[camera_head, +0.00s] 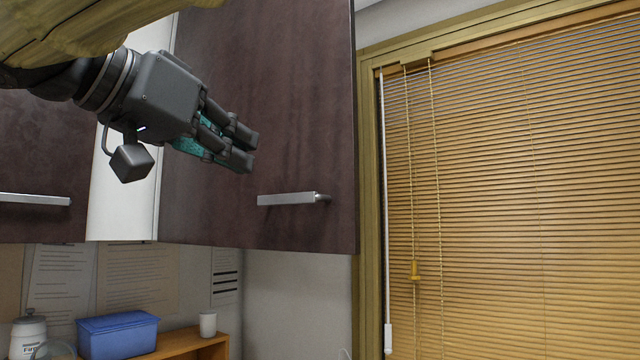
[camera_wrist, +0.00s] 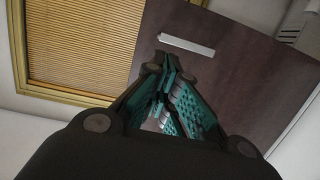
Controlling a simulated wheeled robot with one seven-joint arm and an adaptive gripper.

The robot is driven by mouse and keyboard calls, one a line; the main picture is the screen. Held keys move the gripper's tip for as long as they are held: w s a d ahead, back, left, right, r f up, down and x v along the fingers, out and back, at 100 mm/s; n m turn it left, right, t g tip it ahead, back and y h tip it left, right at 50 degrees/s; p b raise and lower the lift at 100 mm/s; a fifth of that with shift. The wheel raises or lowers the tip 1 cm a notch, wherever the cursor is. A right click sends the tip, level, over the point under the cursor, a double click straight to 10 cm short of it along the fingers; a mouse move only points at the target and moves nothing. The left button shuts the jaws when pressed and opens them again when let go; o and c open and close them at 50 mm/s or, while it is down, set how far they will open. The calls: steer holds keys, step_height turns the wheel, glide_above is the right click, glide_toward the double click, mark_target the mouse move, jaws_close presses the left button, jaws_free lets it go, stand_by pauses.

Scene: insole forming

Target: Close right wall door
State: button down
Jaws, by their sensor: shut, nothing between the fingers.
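The right wall door (camera_head: 290,110) is a dark brown cabinet door with a silver bar handle (camera_head: 290,199) near its lower edge. It stands swung out from the cabinet, and a white strip of the cabinet shows at its left. My gripper (camera_head: 248,150) is in front of the door, up and left of the handle, with its fingers together and empty. Whether the fingertips touch the door I cannot tell. In the wrist view, the door (camera_wrist: 235,65) and its handle (camera_wrist: 187,45) lie beyond the teal-padded fingers (camera_wrist: 172,80).
Another dark door (camera_head: 45,150) with a silver handle is at the left. A window with orange blinds (camera_head: 510,180) fills the right. Below are a blue box (camera_head: 118,335), a white cup (camera_head: 208,324) and a wooden shelf (camera_head: 190,343).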

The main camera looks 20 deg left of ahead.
steer(key=p, duration=0.5)
glide_toward(305, 181)
steer(key=w+d+f, duration=0.1)
steer(key=d+f, duration=0.2)
steer(key=d, duration=0.2)
steer(key=shift+w+d, duration=0.1)
steer(key=shift+w, duration=0.35)
steer(key=shift+w+d, duration=0.1)
